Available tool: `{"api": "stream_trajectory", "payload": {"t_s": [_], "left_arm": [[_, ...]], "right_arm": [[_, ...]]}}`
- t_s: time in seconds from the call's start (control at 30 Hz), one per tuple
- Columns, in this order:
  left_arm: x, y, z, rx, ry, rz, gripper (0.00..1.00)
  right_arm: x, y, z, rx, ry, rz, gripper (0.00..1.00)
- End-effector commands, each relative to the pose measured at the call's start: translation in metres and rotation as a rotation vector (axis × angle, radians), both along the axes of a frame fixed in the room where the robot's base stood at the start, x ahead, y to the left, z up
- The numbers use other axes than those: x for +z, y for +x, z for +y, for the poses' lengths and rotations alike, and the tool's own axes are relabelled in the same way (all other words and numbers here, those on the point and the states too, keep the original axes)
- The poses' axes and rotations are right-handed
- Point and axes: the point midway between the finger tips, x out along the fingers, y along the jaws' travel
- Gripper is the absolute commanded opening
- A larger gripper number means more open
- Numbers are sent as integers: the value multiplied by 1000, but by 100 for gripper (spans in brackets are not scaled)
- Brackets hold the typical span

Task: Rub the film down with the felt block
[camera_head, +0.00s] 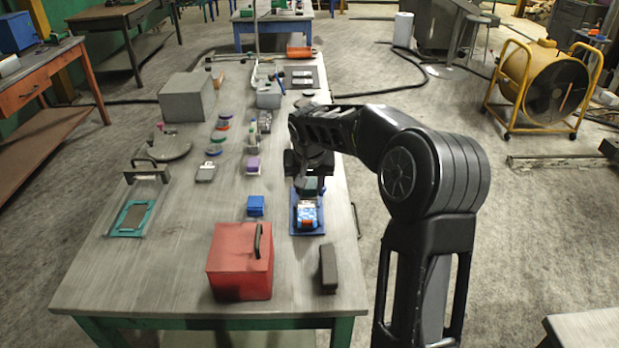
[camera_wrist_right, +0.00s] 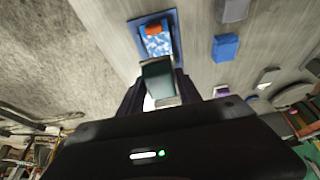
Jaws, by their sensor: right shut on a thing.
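My right gripper (camera_head: 308,178) is above the table and shut on a dark green-grey block, which I take as the felt block (camera_wrist_right: 158,80). In the head view the block (camera_head: 308,187) shows just under the fingers, partly hidden by the wrist. A blue-and-white patterned film (camera_head: 306,212) lies on a dark blue board (camera_head: 296,229) at the table's right side, close to the block. In the right wrist view the film (camera_wrist_right: 158,47) is just beyond the block, with an orange piece (camera_wrist_right: 153,29) on it. I cannot tell whether the block touches the film. My left gripper is out of view.
A red box (camera_head: 240,262) and a dark block (camera_head: 328,268) stand at the table's near end. A small blue block (camera_head: 256,205) is left of the board. A teal frame (camera_head: 130,218) lies far left, a grey box (camera_head: 187,98) behind.

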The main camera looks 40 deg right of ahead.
Motion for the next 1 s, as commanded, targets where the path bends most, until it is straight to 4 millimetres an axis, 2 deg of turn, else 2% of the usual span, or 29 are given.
{"api": "stream_trajectory", "payload": {"t_s": [0.1,0.47,1.0], "left_arm": [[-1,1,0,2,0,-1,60],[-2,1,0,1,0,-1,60],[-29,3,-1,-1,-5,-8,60]], "right_arm": [[0,6,1,12,0,-2,8],[-1,6,1,13,1,-1,8],[-45,8,5,11,0,0,8]]}}
